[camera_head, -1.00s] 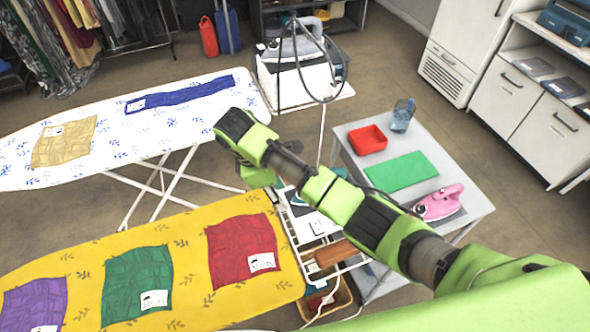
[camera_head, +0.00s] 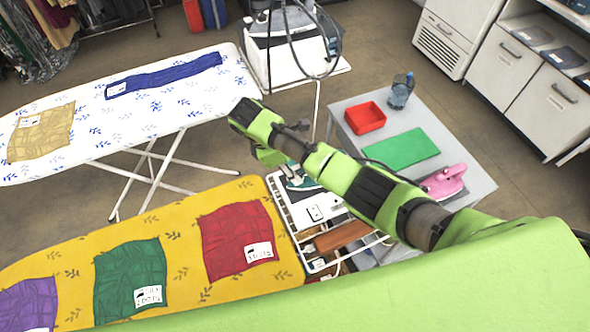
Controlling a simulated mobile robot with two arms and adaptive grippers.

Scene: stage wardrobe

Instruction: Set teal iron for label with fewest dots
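The teal iron (camera_head: 304,185) is on the white rack at the end of the yellow ironing board, mostly hidden by my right arm. My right gripper (camera_head: 291,174) points down right at it; whether its fingers are open or closed around the handle is hidden. White labels lie on the red cloth (camera_head: 232,235), green cloth (camera_head: 122,277) and purple cloth (camera_head: 22,305) on the yellow board (camera_head: 185,222). The tan cloth (camera_head: 45,135) and blue cloth (camera_head: 175,74) on the white board (camera_head: 150,120) also carry labels. Their dots are too small to count. My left gripper is out of view.
A steam station (camera_head: 285,58) stands behind. A brown wooden piece (camera_head: 340,236) lies on the rack.

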